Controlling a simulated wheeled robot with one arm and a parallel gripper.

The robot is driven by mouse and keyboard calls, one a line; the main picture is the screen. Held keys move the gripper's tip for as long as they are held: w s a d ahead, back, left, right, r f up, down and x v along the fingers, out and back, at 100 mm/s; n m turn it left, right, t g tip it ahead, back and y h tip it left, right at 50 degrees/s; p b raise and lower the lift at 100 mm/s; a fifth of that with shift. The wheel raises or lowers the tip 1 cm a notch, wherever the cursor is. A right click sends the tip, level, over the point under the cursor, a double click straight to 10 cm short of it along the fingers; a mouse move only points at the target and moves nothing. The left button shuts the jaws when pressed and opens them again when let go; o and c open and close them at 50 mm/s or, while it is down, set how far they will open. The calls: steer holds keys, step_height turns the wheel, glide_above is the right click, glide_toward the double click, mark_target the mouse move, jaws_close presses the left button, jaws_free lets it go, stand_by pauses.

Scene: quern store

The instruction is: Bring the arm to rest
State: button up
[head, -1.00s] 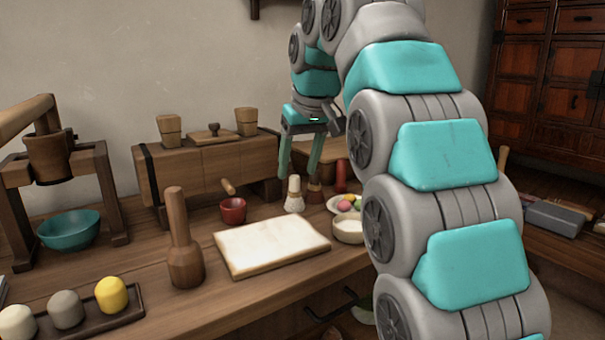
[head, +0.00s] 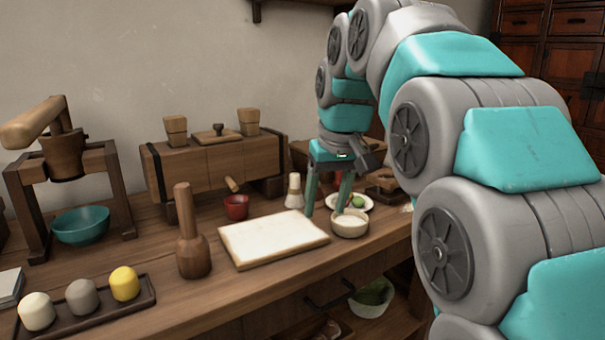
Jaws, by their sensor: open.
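My gripper (head: 325,206) hangs from my arm above the right part of the wooden workbench, with its two teal fingers apart and pointing down. Nothing shows between the fingers. Its tips appear close to a small pale bowl (head: 349,224), one finger in front of or over it; I cannot tell whether they touch. My arm arches from the right side of the view and hides part of the bench's right end.
A white board (head: 272,240) lies left of the gripper, with a red cup (head: 236,207) and a white-tipped brush (head: 294,191) behind it. A wooden mallet (head: 193,240), a tray (head: 142,303) with coloured pieces and a wooden press (head: 121,190) stand further left.

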steer(key=s+d+f+m+g+p, duration=0.1)
steer(key=s+d+f, duration=0.2)
steer(key=s+f, duration=0.4)
steer(key=s+d+f+m+g, duration=0.1)
steer(key=s+d+f, duration=0.3)
steer(key=s+f, duration=0.4)
steer(key=s+d+f+m+g+h+p, duration=0.1)
steer(key=s+f, duration=0.6)
steer(key=s, duration=1)
steer(key=d+g, duration=0.1)
steer(key=d, duration=0.1)
steer(key=shift+d+f+m+g+p, duration=0.3)
steer(key=shift+d+f+p, duration=0.05)
steer(key=shift+s, duration=0.1)
